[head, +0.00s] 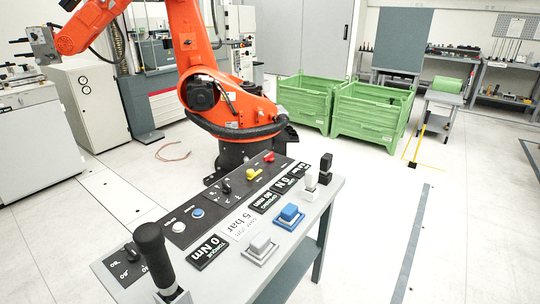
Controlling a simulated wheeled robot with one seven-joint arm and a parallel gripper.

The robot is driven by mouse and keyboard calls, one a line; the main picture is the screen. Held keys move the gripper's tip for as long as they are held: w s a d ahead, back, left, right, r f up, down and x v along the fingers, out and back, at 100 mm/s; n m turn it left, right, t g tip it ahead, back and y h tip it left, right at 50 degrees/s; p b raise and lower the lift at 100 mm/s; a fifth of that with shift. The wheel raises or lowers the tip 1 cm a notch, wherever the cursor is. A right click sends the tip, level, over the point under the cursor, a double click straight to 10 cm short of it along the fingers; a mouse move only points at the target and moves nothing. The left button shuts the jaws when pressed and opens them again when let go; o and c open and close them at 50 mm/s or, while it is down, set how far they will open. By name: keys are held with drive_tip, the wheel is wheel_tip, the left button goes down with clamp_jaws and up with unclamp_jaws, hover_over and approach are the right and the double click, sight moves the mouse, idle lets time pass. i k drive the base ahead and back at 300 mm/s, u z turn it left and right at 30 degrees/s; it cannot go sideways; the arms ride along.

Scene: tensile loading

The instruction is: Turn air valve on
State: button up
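A grey control table (296,248) stands in front of me with a black panel strip along its far side. On the strip are a yellow handle (253,174), a red knob (269,157) and a black rotary knob (224,187). Another black knob (131,252) sits at the near left end. I cannot tell for certain which of these is the air valve, nor read its setting. A label (240,222) on the tabletop reads "5 bar". My gripper is not in view.
A black upright handle (154,252) rises at the table's near left. Grey (260,246) and blue (290,215) blocks sit on the top. A large orange robot arm (215,85) stands behind. Green bins (372,112) stand farther back. Floor to the right is mostly clear.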

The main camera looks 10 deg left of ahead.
sight(269, 157)
drive_tip(key=z, duration=1.25)
drive_tip(key=i, duration=1.9)
drive_tip(key=u, duration=1)
